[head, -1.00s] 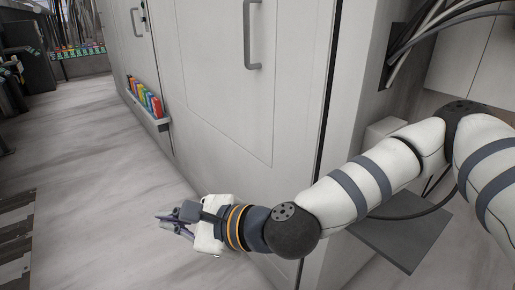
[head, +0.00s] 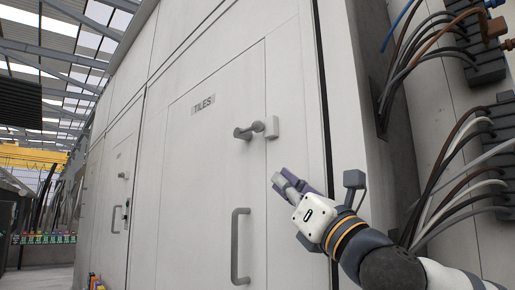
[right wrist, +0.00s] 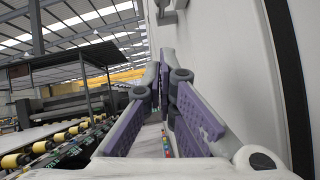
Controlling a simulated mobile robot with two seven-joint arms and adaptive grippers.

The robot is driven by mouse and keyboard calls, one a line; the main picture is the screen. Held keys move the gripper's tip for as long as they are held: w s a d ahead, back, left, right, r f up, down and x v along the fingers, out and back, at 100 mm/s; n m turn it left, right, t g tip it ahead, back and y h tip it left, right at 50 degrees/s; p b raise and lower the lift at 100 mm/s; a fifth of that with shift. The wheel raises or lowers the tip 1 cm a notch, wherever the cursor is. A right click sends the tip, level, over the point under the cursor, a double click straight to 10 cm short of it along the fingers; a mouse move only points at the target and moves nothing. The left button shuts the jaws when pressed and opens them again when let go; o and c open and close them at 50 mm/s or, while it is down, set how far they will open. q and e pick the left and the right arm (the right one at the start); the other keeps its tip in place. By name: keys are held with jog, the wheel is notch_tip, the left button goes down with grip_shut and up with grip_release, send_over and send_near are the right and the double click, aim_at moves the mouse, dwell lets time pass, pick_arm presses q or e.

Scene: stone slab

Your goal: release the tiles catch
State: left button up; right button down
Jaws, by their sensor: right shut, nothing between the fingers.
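The tiles door (head: 200,150) is a pale panel with a grey "TILES" label (head: 203,104) in the head view. Its catch (head: 256,128) is a grey lever joined to a small block at the door's right edge, the lever lying roughly level to the left. A vertical grey pull handle (head: 240,246) is lower on the door. My right gripper (head: 283,182) is shut and empty, below and a little right of the catch, apart from it. Its purple-padded fingers show in the right wrist view (right wrist: 163,85), where part of the catch (right wrist: 165,12) seems to show at the top. My left gripper is out of view.
Thick cables and connectors (head: 450,60) hang on the wall to the right of my right arm. Another door with a handle (head: 114,219) is farther left. A roller conveyor (right wrist: 60,143) shows in the right wrist view. Open space lies left of the cabinet.

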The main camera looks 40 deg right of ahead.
jog(key=p+x, duration=0.1)
jog(key=x, duration=0.3)
jog(key=s+r+p+x, duration=0.1)
jog(key=x, duration=0.3)
jog(key=r+p+x, duration=0.1)
jog(key=p+x, duration=0.1)
jog(key=x, duration=0.3)
jog(key=shift+s+d, duration=0.2)
jog(key=shift+s, duration=0.05)
